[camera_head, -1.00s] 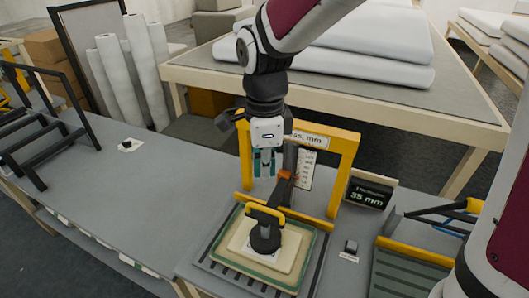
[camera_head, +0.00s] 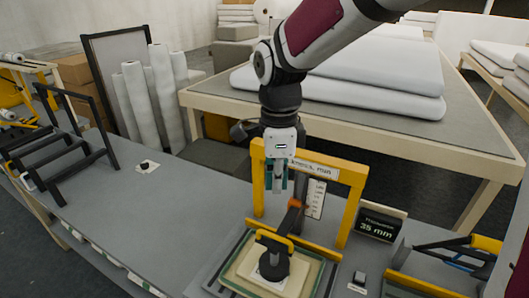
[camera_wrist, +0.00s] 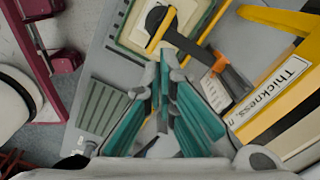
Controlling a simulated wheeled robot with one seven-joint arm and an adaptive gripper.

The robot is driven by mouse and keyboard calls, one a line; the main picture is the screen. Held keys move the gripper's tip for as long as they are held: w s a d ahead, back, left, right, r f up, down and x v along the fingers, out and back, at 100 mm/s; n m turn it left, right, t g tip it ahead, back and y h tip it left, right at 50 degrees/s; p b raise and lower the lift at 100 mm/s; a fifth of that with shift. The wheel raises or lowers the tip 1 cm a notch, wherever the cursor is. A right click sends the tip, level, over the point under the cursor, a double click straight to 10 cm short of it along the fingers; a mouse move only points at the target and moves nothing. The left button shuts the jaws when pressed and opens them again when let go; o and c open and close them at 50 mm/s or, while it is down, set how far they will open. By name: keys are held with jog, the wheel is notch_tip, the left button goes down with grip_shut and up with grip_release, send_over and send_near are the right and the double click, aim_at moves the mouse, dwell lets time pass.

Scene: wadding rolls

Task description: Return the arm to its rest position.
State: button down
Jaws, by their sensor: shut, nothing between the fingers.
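My gripper (camera_head: 277,188) hangs pointing down in front of the yellow thickness gauge frame (camera_head: 352,205), above the bench. Its teal-lined fingers are together with nothing between them. In the wrist view my gripper (camera_wrist: 165,75) shows its fingers close together, over the bench. Below it, a black round weight with a yellow handle (camera_head: 273,264) stands on a pale pad in a green-edged tray (camera_head: 236,247). The weight also shows in the wrist view (camera_wrist: 157,19). My gripper is apart from the weight. My arm reaches in from the upper right.
A display reading 35 mm (camera_head: 379,224) stands right of the gauge frame. A black rack (camera_head: 62,150) stands on the bench at left. White rolls (camera_head: 150,100) lean behind the bench. A large table (camera_head: 465,135) with white wadding is behind. The bench's left middle is mostly clear.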

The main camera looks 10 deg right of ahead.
jog(key=s+d+r+n+t+b, duration=0.1)
jog(key=s+d+r+n+t, duration=0.1)
jog(key=s+d+n, duration=0.3)
jog(key=s+d+r+n+t+b, duration=0.1)
jog(key=s+d+r+n+t, duration=0.2)
jog(key=s+n, duration=0.6)
jog(key=d+r+n, duration=0.2)
jog(key=d+n, duration=0.1)
jog(key=n, duration=0.1)
jog(key=shift+s+n+t, duration=0.3)
